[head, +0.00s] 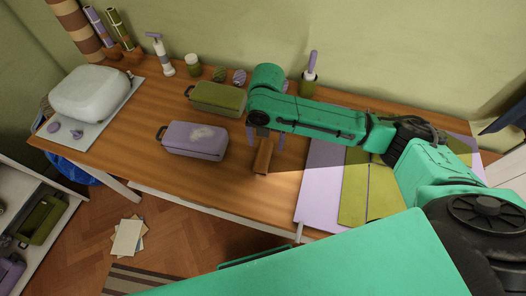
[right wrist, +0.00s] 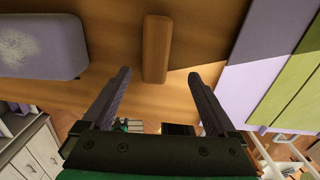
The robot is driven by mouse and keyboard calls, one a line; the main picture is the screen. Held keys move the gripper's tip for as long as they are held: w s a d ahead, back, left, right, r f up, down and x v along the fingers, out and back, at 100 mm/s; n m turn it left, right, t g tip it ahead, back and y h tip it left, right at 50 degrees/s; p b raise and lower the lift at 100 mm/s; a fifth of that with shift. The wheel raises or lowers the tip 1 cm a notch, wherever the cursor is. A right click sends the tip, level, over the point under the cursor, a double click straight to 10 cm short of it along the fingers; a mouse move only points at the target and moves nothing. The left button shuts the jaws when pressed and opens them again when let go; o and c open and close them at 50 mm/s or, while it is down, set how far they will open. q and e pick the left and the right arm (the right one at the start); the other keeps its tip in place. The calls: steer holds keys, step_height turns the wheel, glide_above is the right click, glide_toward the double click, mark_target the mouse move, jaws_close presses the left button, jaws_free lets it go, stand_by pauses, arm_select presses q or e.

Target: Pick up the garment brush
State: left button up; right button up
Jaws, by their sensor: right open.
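The garment brush appears to be the brown wooden block (head: 262,158) lying on the table, right of the lilac bag; it also shows in the right wrist view (right wrist: 157,50), long side running away from me. Its bristles are not visible. My right gripper (head: 266,142) is above the brush, fingers pointing down. In the right wrist view the open gripper (right wrist: 159,76) has a finger to either side of the brush's line, with nothing between them. My left gripper is not in view.
A lilac bag (head: 195,140) with a pale patch lies left of the brush, and an olive bag (head: 217,98) behind it. Folded lilac (head: 316,185) and olive (head: 355,195) cloths lie to the right. The table's front edge is close to the brush; bare wood surrounds it.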

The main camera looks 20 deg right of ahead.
mark_target(264, 154)
steer(key=f, duration=0.3)
steer(key=shift+w+f, duration=0.15)
steer(key=shift+w, duration=0.1)
steer(key=f, duration=0.2)
steer(key=f+p, duration=0.1)
steer(key=f, duration=0.2)
steer(key=shift+w+a+f+p, duration=0.2)
steer(key=shift+p, duration=0.1)
steer(key=shift+f, duration=0.1)
steer(key=c, duration=0.3)
jaws_close()
arm_select(q)
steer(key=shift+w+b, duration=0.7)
steer(key=shift+b, duration=0.15)
arm_select(e)
step_height(264, 154, up, 20)
